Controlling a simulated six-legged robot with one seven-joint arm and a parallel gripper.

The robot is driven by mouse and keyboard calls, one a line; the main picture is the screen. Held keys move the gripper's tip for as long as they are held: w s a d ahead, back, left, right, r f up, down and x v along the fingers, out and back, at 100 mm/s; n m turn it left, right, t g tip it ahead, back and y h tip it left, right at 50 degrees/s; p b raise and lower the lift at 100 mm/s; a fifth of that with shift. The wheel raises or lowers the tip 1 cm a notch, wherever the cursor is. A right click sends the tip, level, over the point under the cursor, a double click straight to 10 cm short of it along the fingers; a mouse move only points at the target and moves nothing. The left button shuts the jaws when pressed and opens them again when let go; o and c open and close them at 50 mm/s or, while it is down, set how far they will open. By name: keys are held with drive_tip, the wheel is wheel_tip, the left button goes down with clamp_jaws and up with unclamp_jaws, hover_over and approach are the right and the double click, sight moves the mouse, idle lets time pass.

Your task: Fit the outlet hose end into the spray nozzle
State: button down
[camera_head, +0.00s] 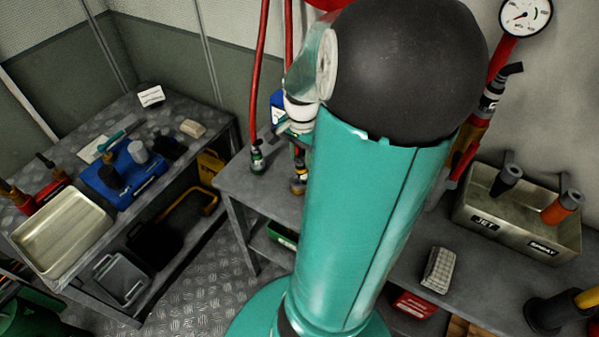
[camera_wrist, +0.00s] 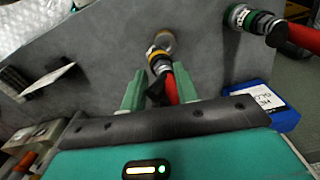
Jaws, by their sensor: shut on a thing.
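The hose end with a yellow band (camera_head: 299,178) hangs on a red hose, its brass tip low over the middle bench. It also shows in the wrist view (camera_wrist: 160,60), tip pointing away from me. My gripper (camera_wrist: 158,88) is shut on it, a green finger on each side. In the head view my arm hides most of the gripper. The spray nozzle (camera_head: 562,206), orange with a dark top, stands in the right end of a metal bin (camera_head: 490,228) above the SPRAY label. It is well to the right of my gripper. The nozzle's opening is not clear.
A green-banded hose end (camera_head: 257,158) is close by on the left. A black nozzle (camera_head: 506,180) stands at the bin's JET end. A pale block (camera_head: 439,270) lies before the bin. A gauge (camera_head: 525,15) and pipes are on the wall. A blue box (camera_wrist: 262,105) is near my gripper.

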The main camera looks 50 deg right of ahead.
drive_tip(key=shift+r, duration=2)
